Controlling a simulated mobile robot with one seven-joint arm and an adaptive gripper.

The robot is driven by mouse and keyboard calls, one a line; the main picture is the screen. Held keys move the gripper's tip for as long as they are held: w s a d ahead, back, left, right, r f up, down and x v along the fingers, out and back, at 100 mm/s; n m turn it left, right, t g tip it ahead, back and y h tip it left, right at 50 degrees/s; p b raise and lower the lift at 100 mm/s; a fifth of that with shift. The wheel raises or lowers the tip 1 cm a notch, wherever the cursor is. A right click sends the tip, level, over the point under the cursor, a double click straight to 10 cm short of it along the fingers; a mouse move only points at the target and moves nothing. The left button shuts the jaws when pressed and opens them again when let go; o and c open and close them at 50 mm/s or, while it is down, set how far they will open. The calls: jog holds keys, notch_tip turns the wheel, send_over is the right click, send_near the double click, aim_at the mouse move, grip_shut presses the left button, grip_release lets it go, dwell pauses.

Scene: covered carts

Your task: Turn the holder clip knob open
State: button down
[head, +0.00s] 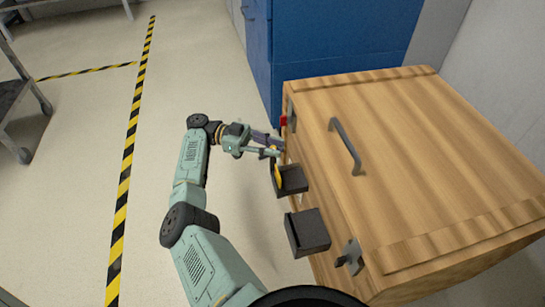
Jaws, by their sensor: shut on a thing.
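The wooden cart (430,160) has a closed lid and black holders on its left side. My gripper (276,151) reaches in from the left to this side, just above the far holder (290,181). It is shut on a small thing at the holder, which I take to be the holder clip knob. The jaws hide most of it. A yellow upright piece (278,171) shows just below the fingertips, at the left edge of the far holder. How far the knob is turned is too small to tell.
A second black holder (307,232) is nearer on the same side. A metal latch (350,257) sits at the near corner, and a red piece (284,120) near the far corner. A handle (345,146) rises from the lid. A blue cabinet (330,45) stands behind.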

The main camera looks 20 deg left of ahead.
aim_at(273, 147)
jog(key=shift+m+g+b, duration=0.3)
jog(key=shift+g+b, duration=0.2)
jog(key=shift+b, duration=0.05)
jog(key=c, duration=1.5)
grip_release()
jog(key=shift+r, duration=0.15)
notch_tip(273, 147, up, 10)
jog(key=shift+f, duration=0.1)
